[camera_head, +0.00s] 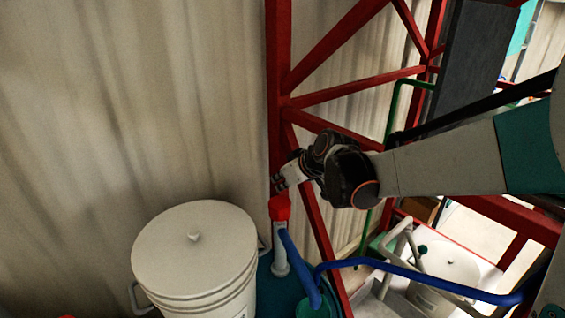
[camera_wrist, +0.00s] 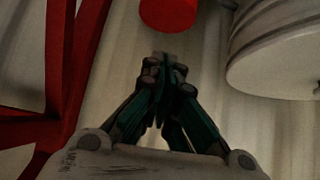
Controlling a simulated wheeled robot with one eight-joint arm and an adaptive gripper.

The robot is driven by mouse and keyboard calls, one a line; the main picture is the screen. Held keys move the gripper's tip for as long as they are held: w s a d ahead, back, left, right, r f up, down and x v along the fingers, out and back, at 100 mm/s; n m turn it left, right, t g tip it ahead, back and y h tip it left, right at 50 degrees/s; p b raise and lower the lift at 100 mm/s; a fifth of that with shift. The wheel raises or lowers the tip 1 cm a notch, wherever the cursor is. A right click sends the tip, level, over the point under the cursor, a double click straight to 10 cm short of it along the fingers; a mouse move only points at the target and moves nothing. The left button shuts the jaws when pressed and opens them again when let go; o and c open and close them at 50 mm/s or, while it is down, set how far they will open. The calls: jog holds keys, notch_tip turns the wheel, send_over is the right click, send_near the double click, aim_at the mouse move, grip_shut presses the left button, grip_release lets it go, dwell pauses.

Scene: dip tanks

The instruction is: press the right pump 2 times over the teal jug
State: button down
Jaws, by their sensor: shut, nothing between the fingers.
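A pump with a red head (camera_head: 280,208) on a pale upright stem (camera_head: 281,251) stands right of the lidded bucket. Its blue spout (camera_head: 299,264) slopes down to a teal jug (camera_head: 318,306), cut off by the bottom edge. My gripper (camera_head: 278,185) is shut and empty, just above the red head in the head view; contact cannot be told. In the wrist view my closed fingers (camera_wrist: 167,62) point toward the red head (camera_wrist: 169,12), which shows apart from them at the top edge.
A large white lidded bucket (camera_head: 194,245) stands close on the left; it also shows in the wrist view (camera_wrist: 285,50). Red frame bars (camera_head: 279,90) rise behind the pump. A blue pipe (camera_head: 420,275) crosses at lower right. Pale curtain-like sheeting (camera_head: 130,110) fills the left background.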

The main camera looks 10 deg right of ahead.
aim_at(280, 204)
jog(key=shift+w+a+f, duration=0.1)
jog(key=shift+w+f, duration=0.05)
jog(key=shift+f, duration=1)
jog(key=shift+w+f, duration=0.1)
jog(key=shift+f, duration=1)
notch_tip(280, 204, down, 4)
jog(key=b, duration=0.3)
jog(key=shift+s+r, duration=0.1)
jog(key=shift+r, duration=0.05)
notch_tip(280, 204, up, 5)
jog(key=p, duration=0.3)
jog(key=shift+a, duration=0.1)
jog(key=b+v, duration=0.1)
jog(key=v, duration=0.8)
jog(key=shift+s+d, duration=0.25)
jog(key=shift+d, duration=0.15)
